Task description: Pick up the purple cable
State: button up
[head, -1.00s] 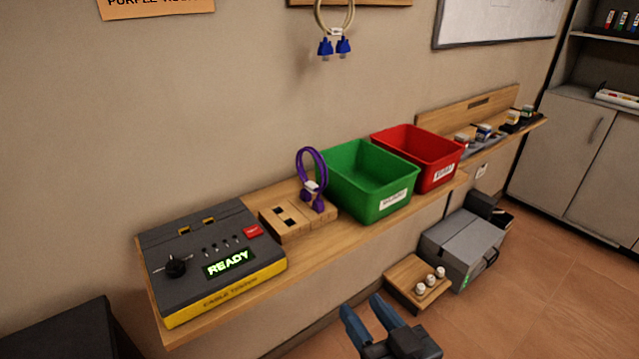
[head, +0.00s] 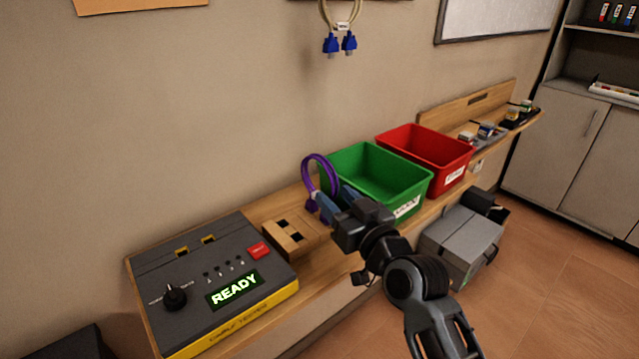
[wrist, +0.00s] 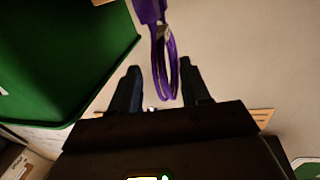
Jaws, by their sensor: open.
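The purple cable (head: 322,170) stands as an upright loop on a wooden block (head: 287,241) on the shelf, just left of the green bin. My gripper (head: 329,206) is at the cable's lower part, its blue fingers partly hiding the connectors. In the wrist view, the purple cable (wrist: 164,60) runs between the two dark fingertips of my gripper (wrist: 162,80). The fingers are apart, with visible gaps on both sides of the cable.
The green bin (head: 423,192) is close beside my gripper, with the red bin (head: 463,158) behind it. The cable tester (head: 185,268) showing READY sits at the left. A cable with blue connectors (head: 340,43) hangs on the wall above.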

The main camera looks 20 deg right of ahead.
jog(key=shift+w+a+p, duration=0.15)
jog(key=shift+w+p, duration=0.15)
jog(key=shift+w, duration=0.7)
jog(key=shift+w+a+p, duration=0.1)
jog(key=shift+w+p, duration=0.15)
jog(key=shift+w, duration=0.7)
jog(key=shift+c, duration=0.2)
grip_shut()
